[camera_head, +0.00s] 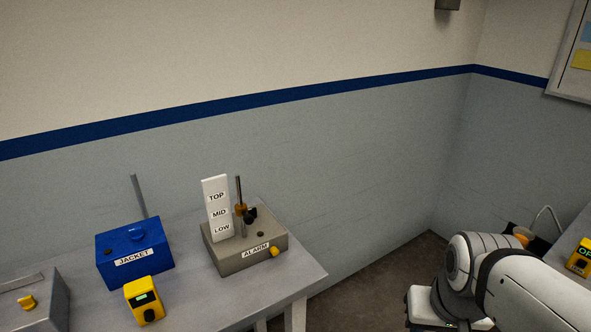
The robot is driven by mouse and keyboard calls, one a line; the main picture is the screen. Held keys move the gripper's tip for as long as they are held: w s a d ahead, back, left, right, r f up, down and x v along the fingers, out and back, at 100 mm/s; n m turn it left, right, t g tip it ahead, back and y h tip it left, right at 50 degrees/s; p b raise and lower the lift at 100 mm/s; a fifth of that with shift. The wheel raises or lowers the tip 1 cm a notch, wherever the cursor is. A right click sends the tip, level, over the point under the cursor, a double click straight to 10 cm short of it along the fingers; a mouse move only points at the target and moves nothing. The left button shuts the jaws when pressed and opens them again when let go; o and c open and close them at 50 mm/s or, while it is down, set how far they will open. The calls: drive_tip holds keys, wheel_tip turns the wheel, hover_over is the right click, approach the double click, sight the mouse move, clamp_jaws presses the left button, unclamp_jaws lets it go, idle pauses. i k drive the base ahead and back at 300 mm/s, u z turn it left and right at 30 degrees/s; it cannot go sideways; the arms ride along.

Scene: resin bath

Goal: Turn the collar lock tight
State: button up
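A grey box labelled ALARM (243,255) stands on the table at the left of centre. An upright metal rod (238,190) rises from it, carrying a brass collar (240,209). A black knob (251,214) sits beside the rod just below the collar; it looks like the collar lock. How tight it is cannot be seen. A white plate (216,208) marked TOP, MID and LOW stands beside the rod, with the collar near the MID mark. My white arm shows at the lower right, well away from the box. I cannot make out my gripper's fingers.
A blue JACKET box (118,262) and a yellow device (145,301) stand left of the ALARM box. A yellow knob (275,251) is on its front. A grey box (38,308) is at the far left. The grey table (225,305) ends right of the ALARM box; open floor lies beyond.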

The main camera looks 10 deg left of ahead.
sight(253, 212)
drive_tip(key=u, duration=0.25)
drive_tip(key=i, duration=0.95)
drive_tip(key=u, duration=0.55)
drive_tip(key=k, duration=0.9)
drive_tip(key=u, duration=0.15)
drive_tip(key=i, duration=0.9)
drive_tip(key=z, duration=0.05)
